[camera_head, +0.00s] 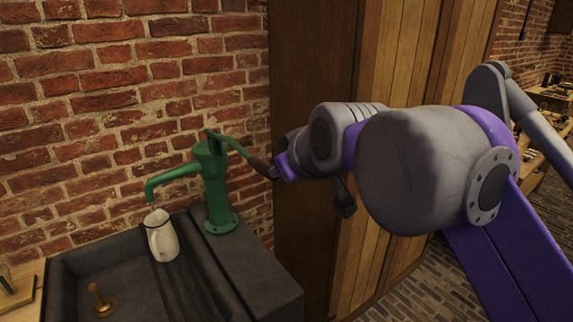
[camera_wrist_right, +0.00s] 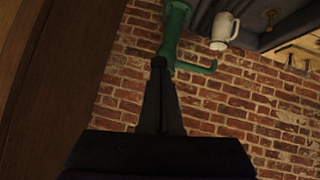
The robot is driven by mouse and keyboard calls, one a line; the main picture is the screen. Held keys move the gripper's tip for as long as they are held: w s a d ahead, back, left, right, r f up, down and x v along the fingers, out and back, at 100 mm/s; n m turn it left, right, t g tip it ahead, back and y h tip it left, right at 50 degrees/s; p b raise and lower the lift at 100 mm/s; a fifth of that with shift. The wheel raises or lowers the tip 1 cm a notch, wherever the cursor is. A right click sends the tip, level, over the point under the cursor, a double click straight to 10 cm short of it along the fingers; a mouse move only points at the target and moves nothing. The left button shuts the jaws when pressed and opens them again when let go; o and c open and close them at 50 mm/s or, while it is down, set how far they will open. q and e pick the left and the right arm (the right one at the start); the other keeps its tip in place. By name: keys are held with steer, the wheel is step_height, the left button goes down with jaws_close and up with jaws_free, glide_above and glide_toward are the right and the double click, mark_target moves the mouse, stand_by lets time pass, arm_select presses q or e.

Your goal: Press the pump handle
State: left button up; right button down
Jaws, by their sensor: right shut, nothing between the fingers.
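The green hand pump (camera_head: 214,185) stands upright on the dark ledge of the sink. Its handle (camera_head: 232,145) slopes down to the right from the pump's top and ends in a brown grip (camera_head: 259,164). My right gripper (camera_head: 272,173) is at the end of that grip, shut and empty; whether it touches the grip I cannot tell. In the right wrist view my shut fingers (camera_wrist_right: 159,95) point toward the pump (camera_wrist_right: 174,28), and the handle's grip is not clear there. A white jug (camera_head: 162,236) sits under the spout. My left gripper is out of view.
The dark sink (camera_head: 125,285) with a brass fitting (camera_head: 101,300) lies in front of the brick wall (camera_head: 90,110). Tall wooden panels (camera_head: 385,60) stand behind my right arm. A cluttered workbench (camera_head: 552,95) is at the far right.

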arm_select(q)
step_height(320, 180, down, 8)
steer(key=b, duration=0.6)
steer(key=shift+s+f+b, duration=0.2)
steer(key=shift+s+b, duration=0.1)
steer(key=shift+b, duration=0.05)
arm_select(e)
step_height(320, 180, down, 14)
steer(key=t, duration=0.1)
steer(key=shift+a+y, duration=0.25)
steer(key=shift+y, duration=0.15)
steer(key=shift+w, duration=0.1)
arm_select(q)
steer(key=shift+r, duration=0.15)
